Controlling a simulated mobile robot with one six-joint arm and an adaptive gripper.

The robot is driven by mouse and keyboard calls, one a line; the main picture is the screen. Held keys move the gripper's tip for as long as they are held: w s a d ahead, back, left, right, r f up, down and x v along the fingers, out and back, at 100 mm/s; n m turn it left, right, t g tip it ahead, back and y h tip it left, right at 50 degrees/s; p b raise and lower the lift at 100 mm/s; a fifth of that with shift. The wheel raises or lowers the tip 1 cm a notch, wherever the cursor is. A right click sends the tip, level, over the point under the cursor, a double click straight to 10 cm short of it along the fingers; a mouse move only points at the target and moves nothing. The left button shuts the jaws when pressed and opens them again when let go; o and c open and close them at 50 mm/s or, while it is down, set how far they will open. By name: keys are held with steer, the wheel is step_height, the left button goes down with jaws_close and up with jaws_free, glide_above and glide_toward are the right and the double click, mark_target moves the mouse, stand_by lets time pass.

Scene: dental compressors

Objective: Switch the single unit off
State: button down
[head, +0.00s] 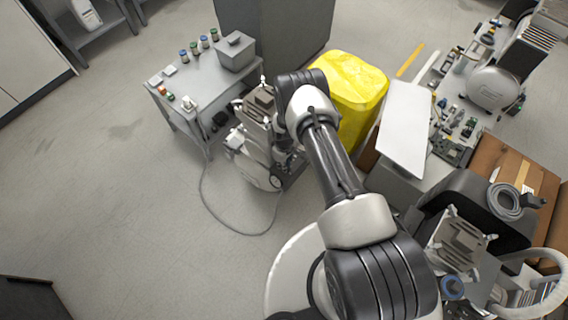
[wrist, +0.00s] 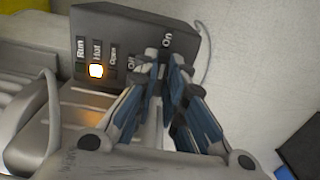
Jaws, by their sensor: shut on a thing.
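The single unit (head: 262,172), a grey compressor, stands on the floor beside the bench in the head view, partly behind my arm. In the wrist view its dark control box (wrist: 122,30) has lamps labelled Run, one that reads like Hot, and Open. The middle lamp (wrist: 96,71) glows amber; the Run lamp looks dark. Off and On labels flank the place where my gripper (wrist: 165,62) is at the panel. The gripper is shut on the switch there, whose body is mostly hidden by the fingertips. I cannot tell the switch's position.
A grey bench (head: 205,85) with small jars and a box stands behind the unit. A cable (head: 213,205) loops on the floor. Cluttered worktops fill the right; the left floor is clear.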

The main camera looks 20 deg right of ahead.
steer(key=shift+n, duration=0.3)
steer(key=n+b, duration=0.2)
steer(key=shift+w+f+n, duration=0.1)
steer(key=shift+n, duration=0.3)
steer(key=n+b, duration=0.1)
steer(key=n, duration=0.3)
steer(key=shift+d+n, duration=0.1)
steer(key=shift+n, duration=0.2)
steer(key=n, duration=0.5)
steer(key=shift+w, duration=0.15)
steer(key=n, duration=0.4)
steer(key=shift+w+n, duration=0.1)
steer(key=shift+n, duration=0.2)
steer(key=c, duration=1.7)
jaws_free()
steer(key=shift+o, duration=0.2)
